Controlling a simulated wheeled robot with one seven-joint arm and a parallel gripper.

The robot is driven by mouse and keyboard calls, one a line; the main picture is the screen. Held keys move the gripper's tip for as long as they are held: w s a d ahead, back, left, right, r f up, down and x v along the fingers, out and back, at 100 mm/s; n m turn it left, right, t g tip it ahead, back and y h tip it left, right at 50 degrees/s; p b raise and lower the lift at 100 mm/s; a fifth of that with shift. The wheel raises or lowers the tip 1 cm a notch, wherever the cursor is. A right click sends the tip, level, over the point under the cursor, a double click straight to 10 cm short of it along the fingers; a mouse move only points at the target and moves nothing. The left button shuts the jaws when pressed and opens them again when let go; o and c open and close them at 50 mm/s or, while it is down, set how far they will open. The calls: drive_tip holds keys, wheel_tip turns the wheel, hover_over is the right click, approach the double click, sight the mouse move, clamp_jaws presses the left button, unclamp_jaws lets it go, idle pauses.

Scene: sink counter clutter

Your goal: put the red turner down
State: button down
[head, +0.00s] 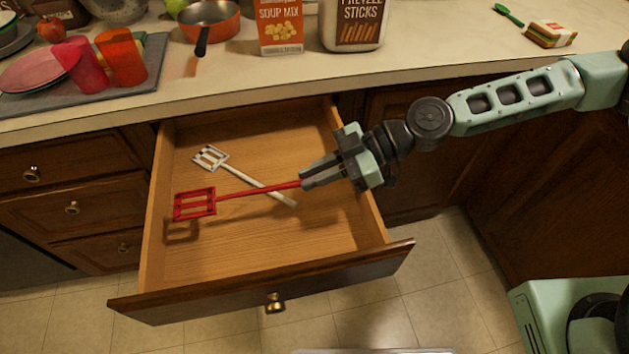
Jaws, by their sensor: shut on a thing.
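The red turner (195,203) has a slotted square head and a thin red handle. My gripper (305,179) is shut on the end of that handle. The turner's head points left, over the inside of the open wooden drawer (225,266). A shadow below the head shows it is held above the drawer floor. A white slotted turner (211,157) lies on the drawer floor, and the red handle passes across its handle in the picture.
The drawer's right wall (362,200) is under my wrist. The counter (440,50) above holds an orange pan (212,20), a soup mix box (279,27), a pretzel sticks container (352,28), and red and orange cups (122,57). The drawer's front part is bare.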

wheel_tip(320, 180, down, 3)
drive_tip(key=shift+f, duration=0.1)
drive_tip(key=shift+f+b, duration=0.4)
drive_tip(key=shift+f, duration=0.15)
drive_tip(key=c, duration=1.4)
unclamp_jaws()
drive_tip(key=shift+c, duration=0.2)
